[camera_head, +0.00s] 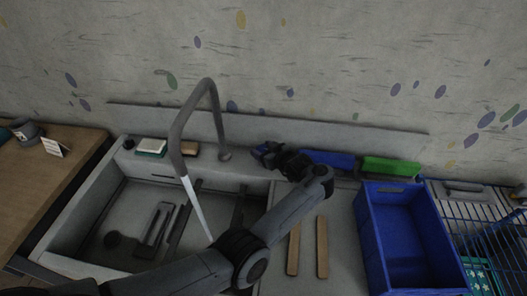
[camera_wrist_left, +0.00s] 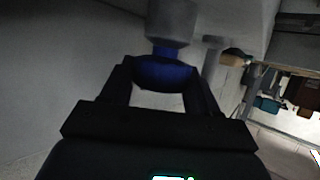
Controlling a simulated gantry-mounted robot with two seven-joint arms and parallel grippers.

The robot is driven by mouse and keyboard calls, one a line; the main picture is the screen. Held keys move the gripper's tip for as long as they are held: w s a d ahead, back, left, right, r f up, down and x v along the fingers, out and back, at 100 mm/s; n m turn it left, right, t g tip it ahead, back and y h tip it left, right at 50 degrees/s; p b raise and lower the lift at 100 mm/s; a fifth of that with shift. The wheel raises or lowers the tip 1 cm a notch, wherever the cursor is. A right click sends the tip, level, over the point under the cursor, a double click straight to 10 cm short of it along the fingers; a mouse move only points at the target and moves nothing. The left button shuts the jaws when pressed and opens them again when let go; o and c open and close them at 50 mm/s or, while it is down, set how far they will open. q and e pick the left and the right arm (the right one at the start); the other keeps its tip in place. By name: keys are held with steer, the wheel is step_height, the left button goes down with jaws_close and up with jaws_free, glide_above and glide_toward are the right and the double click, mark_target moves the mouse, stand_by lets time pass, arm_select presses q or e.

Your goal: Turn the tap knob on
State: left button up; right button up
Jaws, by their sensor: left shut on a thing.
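The grey gooseneck tap (camera_head: 181,130) stands at the back of the sink (camera_head: 90,205). A pale stream (camera_head: 196,206) runs down from its spout into the basin. My left gripper (camera_head: 266,151) is at the back ledge, right of the tap's base. In the left wrist view, a blue tap knob (camera_wrist_left: 165,72) on a grey cylinder (camera_wrist_left: 172,20) sits between the fingers of my left gripper (camera_wrist_left: 163,90), which is shut on it. In the head view the knob is mostly hidden by the gripper. My right gripper is not in view.
A blue bin (camera_head: 372,240) and a blue wire rack (camera_head: 490,245) stand at the right. A green block (camera_head: 391,167) and a blue block (camera_head: 333,159) lie along the back ledge. Two wooden strips (camera_head: 322,247) lie on the counter. A wooden table (camera_head: 40,180) is at the left.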

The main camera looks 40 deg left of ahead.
arm_select(q)
steer(key=o, duration=1)
steer(key=shift+a, duration=0.1)
steer(key=shift+c, duration=0.2)
steer(key=shift+s+d+r, duration=0.1)
steer(key=shift+d+r, duration=0.2)
steer(key=shift+d, duration=0.3)
steer(key=p+v, duration=0.5)
steer(key=v, duration=0.4)
steer(key=shift+d, duration=0.25)
steer(key=shift+s, duration=0.1)
